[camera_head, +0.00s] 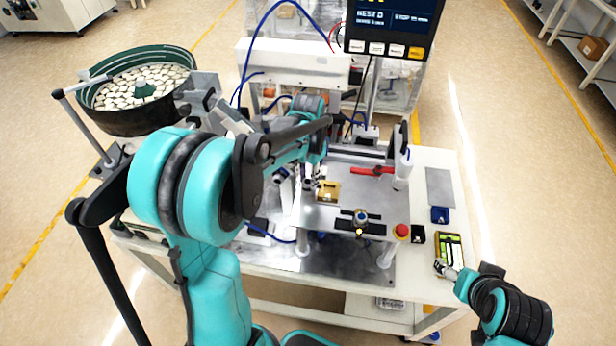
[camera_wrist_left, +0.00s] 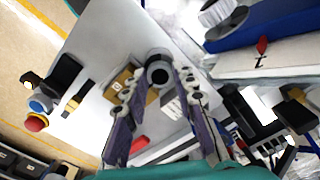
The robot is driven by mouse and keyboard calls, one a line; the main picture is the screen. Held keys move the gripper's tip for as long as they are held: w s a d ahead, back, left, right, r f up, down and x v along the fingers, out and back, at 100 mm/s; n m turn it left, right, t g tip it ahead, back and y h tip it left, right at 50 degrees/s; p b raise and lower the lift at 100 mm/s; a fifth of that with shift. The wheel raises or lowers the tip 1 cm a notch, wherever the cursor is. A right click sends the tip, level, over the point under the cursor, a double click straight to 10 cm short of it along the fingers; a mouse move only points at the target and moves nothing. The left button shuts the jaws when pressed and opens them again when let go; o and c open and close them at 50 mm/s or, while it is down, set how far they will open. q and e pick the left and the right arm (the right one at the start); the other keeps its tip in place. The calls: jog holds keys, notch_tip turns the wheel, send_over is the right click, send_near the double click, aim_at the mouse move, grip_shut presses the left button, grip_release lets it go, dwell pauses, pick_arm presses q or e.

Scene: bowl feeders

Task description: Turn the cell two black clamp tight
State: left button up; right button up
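My left gripper (camera_head: 311,184) reaches down over the metal plate of the bench, beside a small yellow-brown block (camera_head: 328,191). In the left wrist view its two fingers (camera_wrist_left: 160,88) stand apart. A round black knob-like part (camera_wrist_left: 159,72) with a grey centre lies between the fingertips; it looks like the black clamp. I cannot tell whether the fingers touch it. In the head view this part is hidden or too small to make out. My right gripper (camera_head: 447,270) is by the bench's right edge, near a yellow-edged tray (camera_head: 449,248); its fingers are unclear.
A red handle (camera_head: 371,171) and a white cylinder (camera_head: 403,169) stand to the right. A blue-topped fixture (camera_head: 361,217) and a red button (camera_head: 401,231) are at the front. A bowl feeder (camera_head: 135,88) stands left, and a screen (camera_head: 391,27) at the back.

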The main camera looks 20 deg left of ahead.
aim_at(308, 182)
pick_arm(q)
jog(key=o, duration=0.4)
jog(key=shift+o, duration=0.2)
jog(key=shift+r, duration=0.15)
notch_tip(308, 182, up, 12)
dwell(0.5)
